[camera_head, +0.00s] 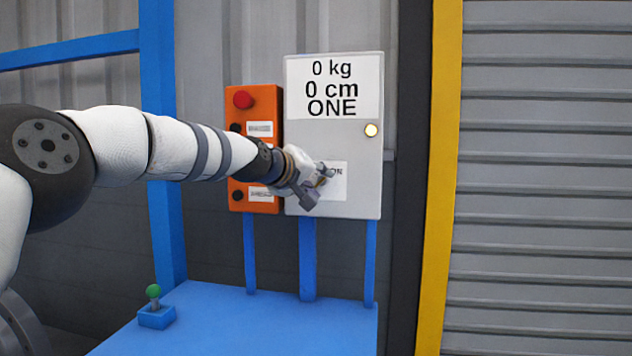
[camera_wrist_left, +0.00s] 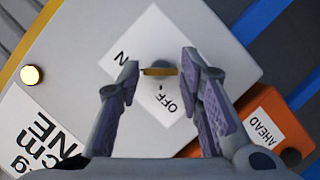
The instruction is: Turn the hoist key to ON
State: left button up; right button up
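The hoist key (camera_wrist_left: 160,71) is a small brass-coloured bar on a round grey lock, on a white label (camera_wrist_left: 150,37) marked OFF and, partly hidden, ON. My left gripper (camera_head: 316,186) is at this label on the grey control box (camera_head: 365,165). In the wrist view its two fingers stand apart, one on each side of the key, with the key's ends close to the fingertips. I cannot tell if they touch it. In the head view the gripper covers most of the key. My right gripper is in neither view.
An orange button box (camera_head: 262,101) with a red knob adjoins the grey box on the left. A lit lamp (camera_head: 371,130) sits on the grey box, and its display reads 0 kg, 0 cm, ONE. Below are a blue table (camera_head: 270,325) and a green-knobbed joystick (camera_head: 155,307).

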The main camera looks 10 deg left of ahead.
pick_arm(q)
jog(key=shift+o, duration=0.2)
jog(key=shift+s, duration=0.1)
jog(key=v, duration=1.2)
jog(key=shift+f, duration=0.15)
